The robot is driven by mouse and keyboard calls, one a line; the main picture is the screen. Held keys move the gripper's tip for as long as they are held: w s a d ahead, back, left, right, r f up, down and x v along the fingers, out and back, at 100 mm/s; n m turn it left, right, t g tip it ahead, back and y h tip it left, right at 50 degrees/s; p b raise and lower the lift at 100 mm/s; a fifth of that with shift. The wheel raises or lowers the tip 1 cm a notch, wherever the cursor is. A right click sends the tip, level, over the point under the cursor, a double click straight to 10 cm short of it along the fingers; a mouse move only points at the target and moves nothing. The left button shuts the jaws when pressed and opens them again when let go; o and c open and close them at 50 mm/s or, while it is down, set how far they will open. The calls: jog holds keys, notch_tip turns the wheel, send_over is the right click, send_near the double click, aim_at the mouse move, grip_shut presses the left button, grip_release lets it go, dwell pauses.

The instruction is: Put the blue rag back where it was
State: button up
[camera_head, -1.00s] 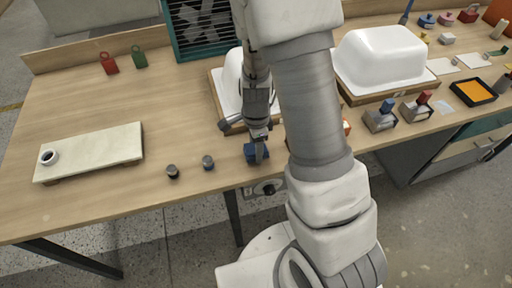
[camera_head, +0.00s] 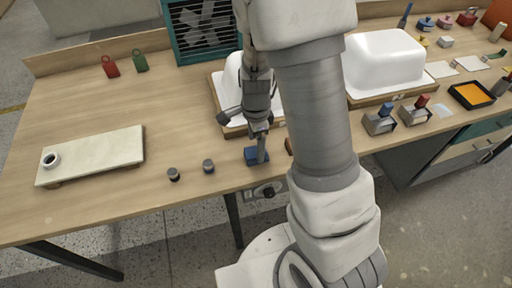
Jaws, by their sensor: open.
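A small blue item (camera_head: 252,157), which looks like the blue rag, lies near the front edge of the workbench. My gripper (camera_head: 261,152) is open and points down, directly over or at the item. One finger overlaps its right part. I cannot tell whether the fingers touch it or stand around it. Part of the item is hidden behind the finger.
Two small dark cylinders (camera_head: 208,166) stand left of the rag. A pale board (camera_head: 95,155) with a white cup lies further left. White tub shells (camera_head: 385,62) on wooden bases stand behind. The left middle of the bench (camera_head: 150,100) is clear.

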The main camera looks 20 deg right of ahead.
jog(key=s+r+n+t+y+p, duration=0.15)
jog(key=r+n, duration=0.25)
jog(key=r, duration=0.6)
jog(key=s+r+n+t, duration=0.1)
jog(key=s+r+n, duration=0.25)
jog(key=r, duration=0.75)
jog(key=s+r+n+t+h, duration=0.1)
jog(key=s+r+n+t, duration=0.2)
jog(key=s+r+n, duration=0.4)
jog(key=s+n, duration=0.2)
jog(key=n, duration=0.1)
jog(key=shift+r, duration=0.3)
jog(key=shift+n+h, duration=0.25)
jog(key=shift+r+p, duration=0.4)
jog(key=shift+p, duration=0.05)
